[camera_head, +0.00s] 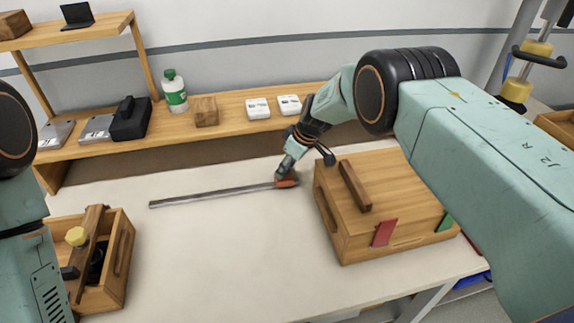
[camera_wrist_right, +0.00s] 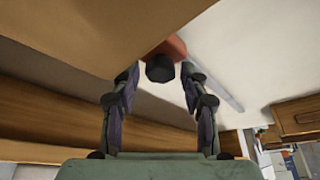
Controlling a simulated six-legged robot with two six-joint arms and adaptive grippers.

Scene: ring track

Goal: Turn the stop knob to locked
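A long grey metal rail (camera_head: 212,194) lies on the pale table, with an orange-red stop block (camera_head: 288,183) at its right end. In the right wrist view the block (camera_wrist_right: 175,46) carries a dark round stop knob (camera_wrist_right: 160,68). My right gripper (camera_head: 284,174) is at the block and hides the knob in the head view. In the wrist view the fingers of my right gripper (camera_wrist_right: 159,76) are open, one on each side of the knob, with gaps showing. The knob's locked or unlocked setting cannot be told. My left gripper is not in view.
A wooden box (camera_head: 337,222) with a bar on top stands close right of the gripper. A wooden tool crate (camera_head: 121,266) is at the front left. A wooden shelf (camera_head: 232,112) with a bottle (camera_head: 173,91) runs along the back. The table's middle is clear.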

